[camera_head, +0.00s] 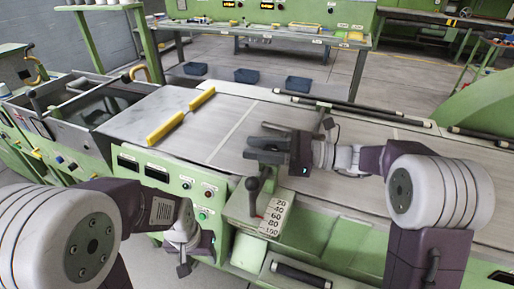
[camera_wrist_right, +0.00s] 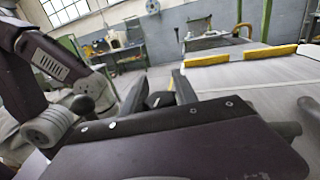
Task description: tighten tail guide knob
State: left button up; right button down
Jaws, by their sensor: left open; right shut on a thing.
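My right gripper (camera_head: 256,143) is over the pale bed of the green machine, with its fingers pointing left. A dark, faceted knob (camera_wrist_right: 160,99) sits between its fingers in the right wrist view, and the gripper is shut on it. The knob's lower part is hidden by the gripper. A black ball-topped lever (camera_head: 253,186) stands upright in front of the right gripper, beside a scale plate (camera_head: 277,214) marked 20 to 100. My left gripper (camera_head: 185,266) is low in front of the control panel, apart from the knob, and is open.
A control panel (camera_head: 170,185) with displays and buttons faces me. Two yellow bars (camera_head: 165,128) lie on the bed at left. A black roller (camera_head: 352,108) runs along the far side. Blue bins (camera_head: 246,76) are on the floor beyond.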

jog(key=m+t+h+b, duration=0.3)
jog(key=t+b, duration=0.1)
jog(key=b, duration=0.1)
jog(key=w+d+m+t+h+b, duration=0.1)
jog(key=m+t+h+b, duration=0.2)
jog(key=m+t+b, duration=0.1)
jog(key=w+m+t+h+b, duration=0.1)
jog(key=m+t+h+b, duration=0.1)
jog(key=t+b, duration=0.3)
jog(key=shift+w+d+f+m+t+h+b, duration=0.1)
jog(key=shift+d+f+m+t+h+b, duration=0.1)
jog(key=shift+m+b, duration=0.35)
jog(key=shift+w+d+f+m+t+h+b, duration=0.1)
jog(key=shift+m+h+b, duration=0.15)
jog(key=shift+b, duration=0.45)
jog(key=shift+r+b, duration=0.3)
jog(key=shift+b, duration=0.1)
jog(key=c, duration=1)
grip_release()
jog(key=shift+o, duration=0.2)
